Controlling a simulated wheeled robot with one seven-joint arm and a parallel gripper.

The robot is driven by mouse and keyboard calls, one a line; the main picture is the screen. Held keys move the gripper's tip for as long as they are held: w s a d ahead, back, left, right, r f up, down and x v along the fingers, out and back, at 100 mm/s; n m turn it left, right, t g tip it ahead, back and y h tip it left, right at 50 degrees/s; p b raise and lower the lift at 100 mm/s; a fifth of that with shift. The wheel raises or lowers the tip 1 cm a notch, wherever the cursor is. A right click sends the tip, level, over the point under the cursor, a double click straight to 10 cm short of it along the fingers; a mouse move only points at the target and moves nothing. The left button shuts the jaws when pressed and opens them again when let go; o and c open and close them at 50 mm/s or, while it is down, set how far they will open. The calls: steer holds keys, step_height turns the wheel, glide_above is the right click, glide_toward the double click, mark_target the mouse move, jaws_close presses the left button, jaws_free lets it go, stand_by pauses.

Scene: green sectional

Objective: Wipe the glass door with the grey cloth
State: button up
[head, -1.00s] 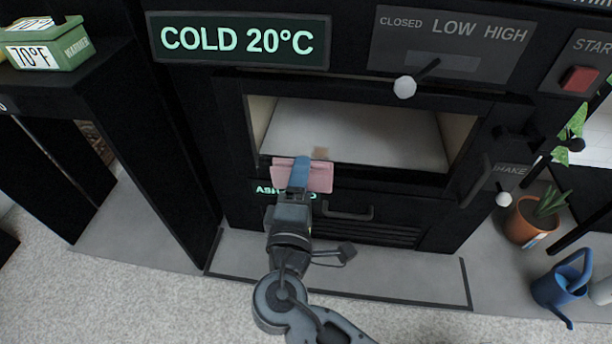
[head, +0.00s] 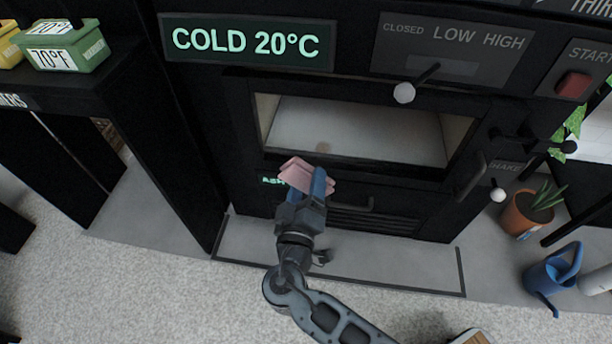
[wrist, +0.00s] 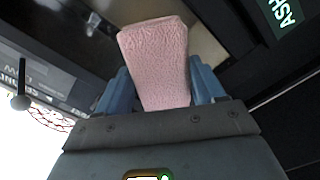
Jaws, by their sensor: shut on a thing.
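My gripper (head: 309,182) has its blue fingers shut on a folded pink cloth (head: 296,173); no grey cloth is in view. In the wrist view the cloth (wrist: 156,62) stands up between the two fingers (wrist: 160,88). The glass door (head: 365,135) is the wide window in the black stove front. A small brownish smudge (head: 323,147) shows at its lower left. In the head view the cloth is just below the window's lower left edge, partly covering the green ash label (head: 272,181). I cannot tell whether the cloth touches the stove front.
A door handle (head: 469,177) is right of the window, and a drawer handle (head: 352,204) is below it. A potted plant (head: 528,212) and blue watering can (head: 552,274) stand at the right. Carpet in front is mostly clear.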

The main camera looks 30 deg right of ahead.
mark_target(332, 150)
steer(key=shift+f+m, duration=0.15)
steer(key=shift+m, duration=0.25)
steer(key=shift+w+d, duration=0.15)
steer(key=shift+w, duration=0.05)
steer(key=shift+x, duration=2.8)
steer(key=shift+b+x, duration=0.45)
steer(key=shift+x, duration=0.5)
steer(key=shift+s+d+f, duration=0.1)
steer(key=shift+s+d, duration=1.15)
steer(key=shift+d, duration=0.3)
steer(key=shift+w+d+b, duration=0.1)
steer(key=shift+b, duration=0.4)
